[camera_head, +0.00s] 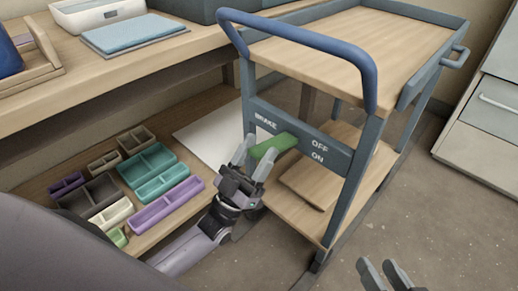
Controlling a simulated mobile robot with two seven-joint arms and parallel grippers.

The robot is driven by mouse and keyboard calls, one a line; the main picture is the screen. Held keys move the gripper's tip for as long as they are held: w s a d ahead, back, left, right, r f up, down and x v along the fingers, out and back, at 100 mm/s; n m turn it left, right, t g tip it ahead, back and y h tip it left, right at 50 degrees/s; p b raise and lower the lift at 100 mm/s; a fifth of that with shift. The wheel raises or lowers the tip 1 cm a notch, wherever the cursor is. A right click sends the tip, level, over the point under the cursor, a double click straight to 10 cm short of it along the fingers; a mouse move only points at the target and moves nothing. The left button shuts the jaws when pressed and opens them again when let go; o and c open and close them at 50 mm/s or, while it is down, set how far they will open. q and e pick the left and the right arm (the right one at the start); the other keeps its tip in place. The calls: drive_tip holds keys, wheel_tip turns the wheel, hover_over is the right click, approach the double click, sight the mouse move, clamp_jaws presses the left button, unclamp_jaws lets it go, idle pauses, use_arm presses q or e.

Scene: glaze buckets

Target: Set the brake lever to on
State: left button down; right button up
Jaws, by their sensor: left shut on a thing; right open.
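The green brake lever (276,146) is on the dark panel (332,153) at the near end of the cart. The panel reads BRAKE at left, with OFF above ON at right. The lever's free-looking right end tilts up, at about the height of OFF; its left part is hidden behind my fingers. My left gripper (257,157) is shut on the brake lever at its left part. My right gripper (382,272) is open and empty at the bottom edge, well below and right of the lever.
The cart (368,45) has a blue push handle (300,38) above the panel and boards (322,178) on its lower shelf. Several coloured trays (165,203) lie on a low shelf at left. A workbench (110,62) runs behind. Grey drawers (482,125) stand at right. The floor at right is clear.

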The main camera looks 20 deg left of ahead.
use_arm(q)
drive_tip(key=shift+s+f, duration=0.1)
drive_tip(key=shift+f, duration=0.5)
drive_tip(key=c, duration=0.7)
unclamp_jaws()
drive_tip(key=shift+o, duration=0.9)
drive_tip(key=shift+r, duration=0.15)
drive_tip(key=v, duration=0.7)
drive_tip(key=shift+s, duration=0.1)
